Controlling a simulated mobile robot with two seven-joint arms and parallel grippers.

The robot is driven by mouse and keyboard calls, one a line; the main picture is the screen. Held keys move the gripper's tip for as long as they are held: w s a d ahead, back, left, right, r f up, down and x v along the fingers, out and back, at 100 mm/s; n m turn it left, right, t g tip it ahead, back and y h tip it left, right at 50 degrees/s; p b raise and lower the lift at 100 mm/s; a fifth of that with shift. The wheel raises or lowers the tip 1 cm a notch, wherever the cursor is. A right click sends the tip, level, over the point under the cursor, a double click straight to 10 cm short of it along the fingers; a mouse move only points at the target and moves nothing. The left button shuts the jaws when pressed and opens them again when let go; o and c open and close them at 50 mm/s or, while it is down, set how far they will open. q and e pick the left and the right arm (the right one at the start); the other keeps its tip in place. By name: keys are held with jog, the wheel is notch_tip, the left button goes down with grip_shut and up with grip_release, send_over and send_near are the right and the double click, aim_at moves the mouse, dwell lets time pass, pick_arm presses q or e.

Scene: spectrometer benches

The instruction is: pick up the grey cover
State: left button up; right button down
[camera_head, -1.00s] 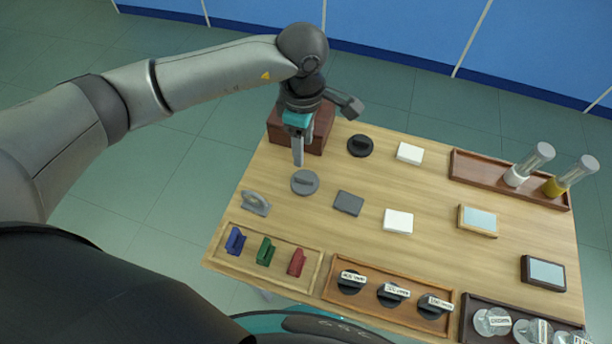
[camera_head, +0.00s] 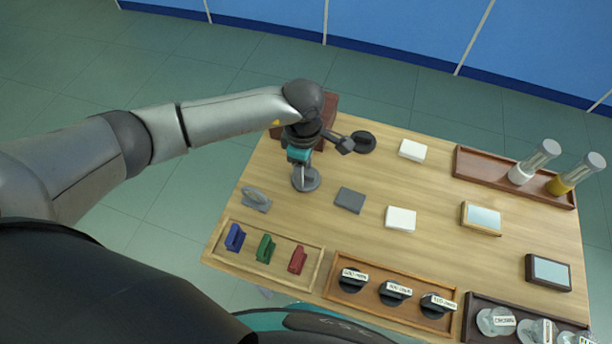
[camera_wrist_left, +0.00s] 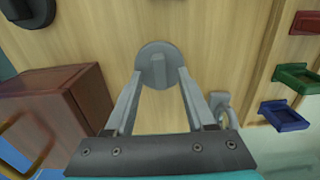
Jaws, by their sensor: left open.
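The grey cover (camera_head: 311,185) is a round grey disc with a raised grip bar on top, lying on the wooden table. In the left wrist view the cover (camera_wrist_left: 156,50) is at upper middle, with its bar between my finger ends. My left gripper (camera_head: 302,178) is open over the cover, and its fingers hide part of it in the head view. In the left wrist view the gripper (camera_wrist_left: 160,73) has one finger on each side of the bar, with gaps showing. I cannot tell how high the fingertips are above the disc. My right gripper is not in view.
A reddish-brown box (camera_head: 327,133) stands behind my left gripper. A black round cover (camera_head: 363,142), a dark grey plate (camera_head: 350,200) and a grey handled piece (camera_head: 256,199) lie around. A tray (camera_head: 232,259) of coloured blocks is in front. Bare table lies between.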

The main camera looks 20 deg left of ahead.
pick_arm(q)
grip_shut()
dwell(0.3)
jog(key=shift+r, duration=0.2)
